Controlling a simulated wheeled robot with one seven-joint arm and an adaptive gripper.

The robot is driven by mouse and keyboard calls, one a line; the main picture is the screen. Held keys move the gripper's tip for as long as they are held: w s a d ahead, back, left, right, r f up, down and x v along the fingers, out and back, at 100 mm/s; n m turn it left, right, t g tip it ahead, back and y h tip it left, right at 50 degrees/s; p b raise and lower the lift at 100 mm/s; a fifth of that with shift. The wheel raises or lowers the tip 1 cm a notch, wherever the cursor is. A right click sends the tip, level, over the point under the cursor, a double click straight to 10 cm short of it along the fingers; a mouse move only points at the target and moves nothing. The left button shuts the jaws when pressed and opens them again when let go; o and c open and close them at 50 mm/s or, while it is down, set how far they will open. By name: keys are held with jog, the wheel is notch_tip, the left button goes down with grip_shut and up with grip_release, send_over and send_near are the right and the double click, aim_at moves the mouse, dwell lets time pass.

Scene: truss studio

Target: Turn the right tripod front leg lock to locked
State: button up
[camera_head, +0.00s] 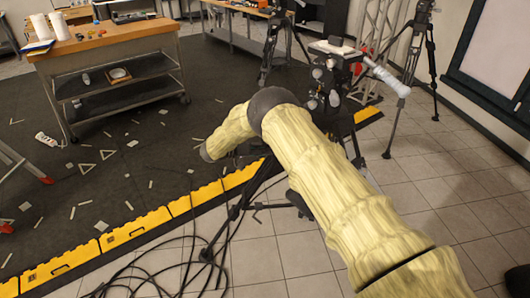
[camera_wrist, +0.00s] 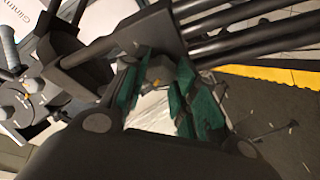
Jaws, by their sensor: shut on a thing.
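The tripod (camera_head: 333,95), with a dark head and a pale-gripped handle, stands behind my arm in the head view. My arm hides part of its legs. In the wrist view, dark parallel leg tubes (camera_wrist: 240,40) run into a grey bracket (camera_wrist: 125,42) at top centre. My gripper (camera_wrist: 160,95) has green finger pads on both sides of a small grey lock piece (camera_wrist: 158,72) below the bracket, and is shut on it. A small orange spot shows there. Whether the lock is locked or unlocked cannot be told. My gripper is hidden in the head view.
Black cables (camera_head: 150,265) lie on the tiles near the tripod's feet. A yellow-edged dark mat (camera_head: 140,228) carries scattered small pieces. A wheeled workbench (camera_head: 105,45) stands at upper left. Another tripod (camera_head: 425,50) stands at upper right. Open tile floor lies at right.

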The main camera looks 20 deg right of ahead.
jog(key=m+b, duration=0.2)
jog(key=m+g+b, duration=0.1)
jog(key=b, duration=0.1)
jog(key=f+m+b, duration=0.1)
jog(key=m+b, duration=0.1)
jog(key=b, duration=0.1)
jog(key=shift+w+m+g+h, duration=0.1)
jog(key=shift+m+g+h, duration=0.2)
jog(key=shift+g+h, duration=0.1)
jog(key=m+g+b, duration=0.2)
jog(key=m+b, duration=0.3)
jog(key=shift+w+r+m, duration=0.1)
jog(key=shift+m, duration=0.2)
jog(key=shift+w+r+m+g+y+b, duration=0.2)
jog(key=shift+m+g+b, duration=0.35)
jog(key=shift+m, duration=0.95)
jog(key=shift+s+r+m+g+y+b, duration=0.1)
jog(key=shift+m+g+y+b, duration=0.45)
jog(key=shift+m, duration=0.95)
jog(key=shift+w+r+m+g+y+b, duration=0.1)
jog(key=shift+m+g+b, duration=0.45)
jog(key=shift+m, duration=0.95)
jog(key=o, duration=1)
jog(key=shift+g, duration=0.25)
